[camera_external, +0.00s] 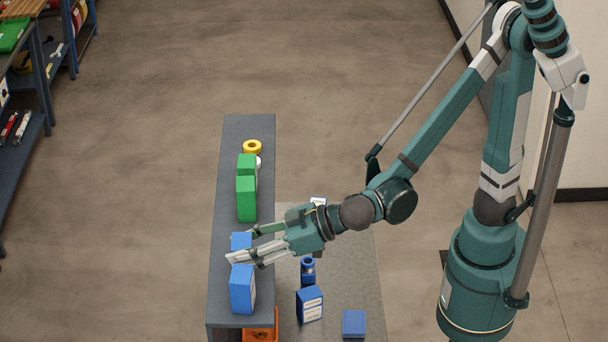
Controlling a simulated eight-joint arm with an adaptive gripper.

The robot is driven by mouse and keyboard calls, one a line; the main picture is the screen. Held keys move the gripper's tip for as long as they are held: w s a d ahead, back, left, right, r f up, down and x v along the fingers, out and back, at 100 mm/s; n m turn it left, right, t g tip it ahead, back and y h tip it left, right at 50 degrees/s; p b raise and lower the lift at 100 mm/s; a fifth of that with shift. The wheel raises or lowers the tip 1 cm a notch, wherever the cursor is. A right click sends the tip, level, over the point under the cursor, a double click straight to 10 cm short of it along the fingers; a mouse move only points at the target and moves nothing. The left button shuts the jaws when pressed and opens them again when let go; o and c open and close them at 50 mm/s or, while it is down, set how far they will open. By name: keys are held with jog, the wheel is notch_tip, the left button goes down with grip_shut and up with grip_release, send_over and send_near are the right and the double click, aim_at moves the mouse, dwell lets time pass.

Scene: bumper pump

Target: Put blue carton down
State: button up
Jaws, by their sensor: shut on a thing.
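My gripper (243,245) reaches left over a long dark grey bench (226,200). Its two fingers are shut on a blue carton (241,239), which shows partly between them. The lower part of this carton is hidden by the near finger, so I cannot tell whether it touches the bench top. Another blue carton (241,290) with a pale label stands upright on the bench, just nearer the camera than the gripper.
Two green cartons (246,199), a yellow ring (252,146) and a partly hidden white item stand farther along the bench. Right of it, a labelled blue carton (310,305), a blue box (354,323) and a blue cylinder (308,268) sit lower. An orange bin (262,334) is below.

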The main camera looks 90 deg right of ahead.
jog(key=shift+r, duration=4.45)
jog(key=shift+r, duration=0.1)
notch_tip(320, 180, up, 4)
jog(key=s+d+f+m+g+h+b, duration=0.1)
jog(key=s+d+m+h+b, duration=0.25)
jog(key=s+d+b, duration=0.35)
jog(key=s+d+f+m+g+h+b, duration=0.1)
jog(key=s+d+m+h+b, duration=0.3)
jog(key=d, duration=0.6)
jog(key=s+d+r+m+g+h+b, duration=0.1)
jog(key=s+d+m+g+h+b, duration=0.2)
jog(key=s+d, duration=0.5)
jog(key=s+d+r+m+g+h+b, duration=0.15)
jog(key=s+d+m+g+b, duration=0.3)
jog(key=s, duration=0.55)
notch_tip(320, 180, down, 42)
jog(key=d+n, duration=0.1)
jog(key=shift+f+t, duration=0.25)
jog(key=shift+t, duration=0.2)
jog(key=shift+s+f, duration=0.1)
jog(key=shift+f+b, duration=1.25)
jog(key=shift+f, duration=1.55)
